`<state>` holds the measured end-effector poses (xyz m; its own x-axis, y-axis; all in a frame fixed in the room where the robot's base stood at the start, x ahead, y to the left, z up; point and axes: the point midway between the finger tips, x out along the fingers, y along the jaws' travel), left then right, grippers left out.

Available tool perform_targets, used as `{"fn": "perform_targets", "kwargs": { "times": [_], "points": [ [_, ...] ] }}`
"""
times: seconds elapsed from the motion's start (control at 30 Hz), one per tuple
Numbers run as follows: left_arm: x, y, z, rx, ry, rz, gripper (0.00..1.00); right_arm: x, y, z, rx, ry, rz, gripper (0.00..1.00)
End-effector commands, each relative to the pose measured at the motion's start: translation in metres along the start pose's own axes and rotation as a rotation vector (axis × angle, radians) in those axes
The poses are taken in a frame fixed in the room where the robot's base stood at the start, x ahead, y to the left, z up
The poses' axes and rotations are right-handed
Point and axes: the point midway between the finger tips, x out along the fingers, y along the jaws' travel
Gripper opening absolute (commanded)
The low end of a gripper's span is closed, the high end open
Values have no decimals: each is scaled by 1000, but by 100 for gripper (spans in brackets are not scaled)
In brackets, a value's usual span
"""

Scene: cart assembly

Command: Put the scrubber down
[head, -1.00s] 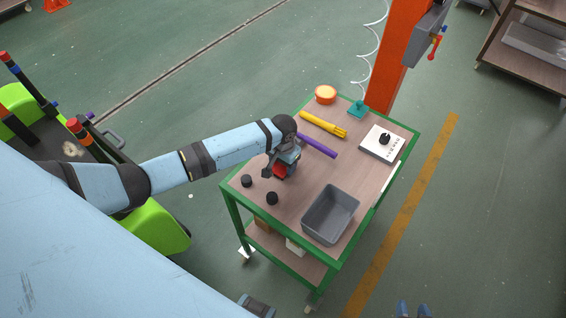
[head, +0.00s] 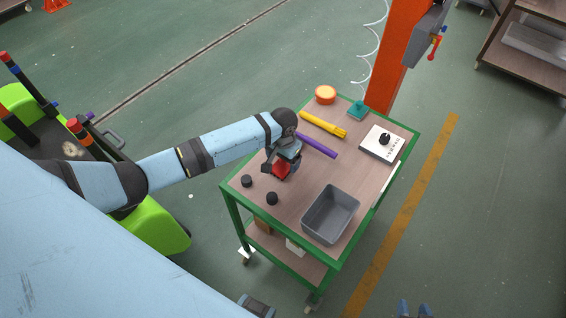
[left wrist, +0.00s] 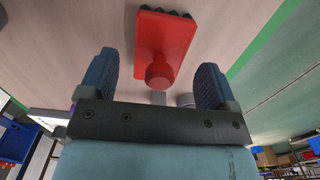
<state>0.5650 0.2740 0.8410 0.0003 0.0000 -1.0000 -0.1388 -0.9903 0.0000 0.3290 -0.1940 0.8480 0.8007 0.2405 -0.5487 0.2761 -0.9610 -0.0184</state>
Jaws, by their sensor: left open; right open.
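The red scrubber (head: 281,171) rests on the cart's wooden top, partly hidden by my left gripper (head: 280,163). In the left wrist view the scrubber (left wrist: 165,38) shows a flat red block, a round knob handle and dark bristles along its far edge. My left gripper (left wrist: 157,72) is open, with one finger on each side of the handle and clear gaps between. My right gripper (head: 413,309) shows only as two separate blue fingertips at the bottom edge of the head view; it is open and empty, away from the cart.
On the green-framed cart (head: 360,255) stand a grey bin (head: 330,214), two black knobs (head: 271,198), a purple rod (head: 316,145), a yellow tool (head: 323,124), an orange disc (head: 325,95), a teal piece (head: 358,108) and a white panel (head: 383,144). An orange post (head: 395,60) rises behind.

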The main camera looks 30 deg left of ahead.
Motion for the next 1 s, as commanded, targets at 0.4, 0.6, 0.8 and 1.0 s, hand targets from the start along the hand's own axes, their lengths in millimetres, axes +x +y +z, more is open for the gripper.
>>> {"fn": "perform_targets", "kwargs": {
  "times": [0.4,0.6,0.8,1.0],
  "points": [
    [-82,0,-1,0,2,1,83,0,0,1,0,-3,0,43],
    [-95,0,0,0,0,0,83,0,0,1,1,-3,0,43],
    [-95,0,0,0,0,0,83,0,0,1,1,-3,-1,43],
    [-95,0,0,0,0,0,83,0,-1,1,1,-2,-1,43]
  ]
}}
